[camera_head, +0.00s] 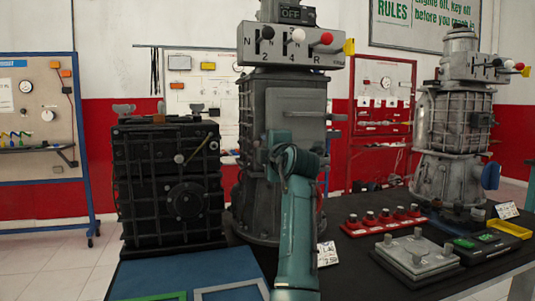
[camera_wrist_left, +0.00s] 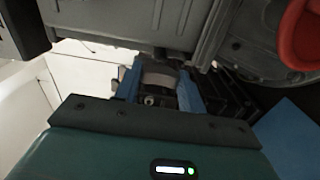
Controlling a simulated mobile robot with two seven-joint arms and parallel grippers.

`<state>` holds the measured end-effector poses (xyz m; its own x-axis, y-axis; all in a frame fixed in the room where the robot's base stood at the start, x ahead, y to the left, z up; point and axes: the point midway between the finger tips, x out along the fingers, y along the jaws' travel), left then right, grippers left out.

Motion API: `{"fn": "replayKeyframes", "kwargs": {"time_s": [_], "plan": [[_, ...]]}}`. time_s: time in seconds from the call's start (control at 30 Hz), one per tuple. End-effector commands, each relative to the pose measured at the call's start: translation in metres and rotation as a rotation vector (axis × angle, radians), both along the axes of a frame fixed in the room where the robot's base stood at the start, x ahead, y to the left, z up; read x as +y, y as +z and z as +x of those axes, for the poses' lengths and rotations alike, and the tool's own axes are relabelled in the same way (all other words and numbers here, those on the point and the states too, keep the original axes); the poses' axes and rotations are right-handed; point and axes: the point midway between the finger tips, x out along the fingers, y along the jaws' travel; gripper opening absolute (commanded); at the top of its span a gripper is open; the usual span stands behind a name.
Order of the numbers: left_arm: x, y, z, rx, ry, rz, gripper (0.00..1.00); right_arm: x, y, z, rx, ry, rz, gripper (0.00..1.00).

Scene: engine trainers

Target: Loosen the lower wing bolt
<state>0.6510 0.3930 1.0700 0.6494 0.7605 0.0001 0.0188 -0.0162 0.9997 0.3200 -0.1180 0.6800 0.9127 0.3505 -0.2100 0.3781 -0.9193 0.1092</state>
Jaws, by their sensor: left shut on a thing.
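The grey gearbox-like trainer (camera_head: 300,95) stands upright in the middle of the head view. My left arm comes up in front of it, and its wrist hides the left gripper there. In the left wrist view my left gripper (camera_wrist_left: 160,92) has its two blue fingers at the foot of a grey housing (camera_wrist_left: 130,20). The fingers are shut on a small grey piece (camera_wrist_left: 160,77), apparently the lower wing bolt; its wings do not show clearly. A red part (camera_wrist_left: 302,35) shows close by at the upper right. My right gripper is not in view.
A black trainer block (camera_head: 168,160) with wing-shaped bolts on top stands close on the left. A blue mat (camera_head: 225,272) lies in front. On the right are a red tray (camera_head: 355,229), a grey plate with knobs (camera_head: 410,262) and another grey trainer (camera_head: 452,150).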

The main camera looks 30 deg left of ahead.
Motion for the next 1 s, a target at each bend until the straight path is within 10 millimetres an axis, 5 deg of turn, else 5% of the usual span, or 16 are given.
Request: {"fn": "replayKeyframes", "kwargs": {"time_s": [0.6, 0.63, 0.87, 1.0], "plan": [[0.0001, -0.0008, 0.0000, -0.032, 0.000, -0.031, 0.17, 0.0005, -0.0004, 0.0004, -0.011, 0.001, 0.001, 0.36], [0.0001, -0.0008, 0.0000, -0.032, 0.000, -0.031, 0.42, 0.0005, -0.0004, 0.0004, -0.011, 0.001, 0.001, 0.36], [0.0000, -0.0004, 0.0000, -0.031, 0.000, -0.028, 0.60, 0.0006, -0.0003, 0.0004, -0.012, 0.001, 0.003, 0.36], [0.0001, -0.0002, -0.0001, -0.031, 0.000, -0.027, 0.62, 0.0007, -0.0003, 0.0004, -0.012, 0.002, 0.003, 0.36]]}}
